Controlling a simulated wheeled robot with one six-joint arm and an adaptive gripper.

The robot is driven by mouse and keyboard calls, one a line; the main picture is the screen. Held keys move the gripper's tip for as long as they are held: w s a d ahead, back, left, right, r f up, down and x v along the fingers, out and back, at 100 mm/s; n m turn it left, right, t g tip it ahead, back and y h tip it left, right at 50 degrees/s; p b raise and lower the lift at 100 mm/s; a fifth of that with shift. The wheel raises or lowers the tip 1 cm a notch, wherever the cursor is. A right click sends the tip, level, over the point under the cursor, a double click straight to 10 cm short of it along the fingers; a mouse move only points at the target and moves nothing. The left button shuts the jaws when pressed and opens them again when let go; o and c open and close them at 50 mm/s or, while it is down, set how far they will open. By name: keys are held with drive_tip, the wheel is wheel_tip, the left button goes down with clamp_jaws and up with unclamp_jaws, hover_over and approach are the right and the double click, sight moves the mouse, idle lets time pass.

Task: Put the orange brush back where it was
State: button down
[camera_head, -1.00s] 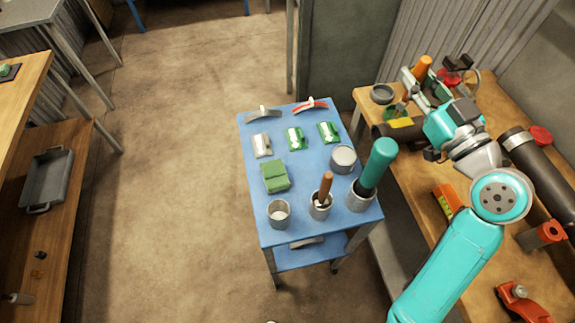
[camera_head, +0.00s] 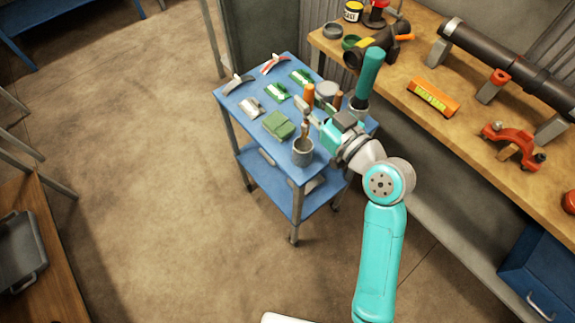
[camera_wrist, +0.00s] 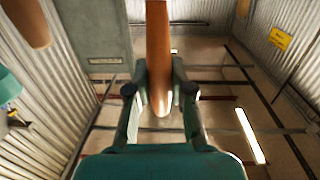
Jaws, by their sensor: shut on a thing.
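The orange brush (camera_head: 309,95) is upright in my gripper (camera_head: 312,113), at the front of the blue cart. Its lower end is at the mouth of the front-left grey cup (camera_head: 303,153); I cannot tell whether it is inside or just above. In the wrist view my gripper (camera_wrist: 160,92) is shut on the orange handle (camera_wrist: 159,45), one finger on each side. A brown-handled brush (camera_head: 338,101) stands just right of my gripper, its cup hidden. A teal-handled brush (camera_head: 369,72) stands in the right cup (camera_head: 357,109).
The blue cart (camera_head: 252,122) also holds a green sponge block (camera_head: 278,125), several small packets and scrapers, and a round tin (camera_head: 326,92). The wooden workbench (camera_head: 455,125) at right carries a pipe, clamps and an orange level (camera_head: 433,96). Floor left of the cart is clear.

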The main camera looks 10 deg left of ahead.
sight(307, 134)
drive_tip(key=f, duration=0.5)
drive_tip(key=shift+s+a+f, duration=0.1)
drive_tip(key=shift+s+f, duration=0.05)
drive_tip(key=shift+s, duration=0.1)
drive_tip(key=shift+f, duration=2.45)
drive_tip(key=c, duration=1)
unclamp_jaws()
drive_tip(key=shift+f, duration=0.1)
drive_tip(key=shift+c, duration=0.2)
drive_tip(key=v, duration=1.2)
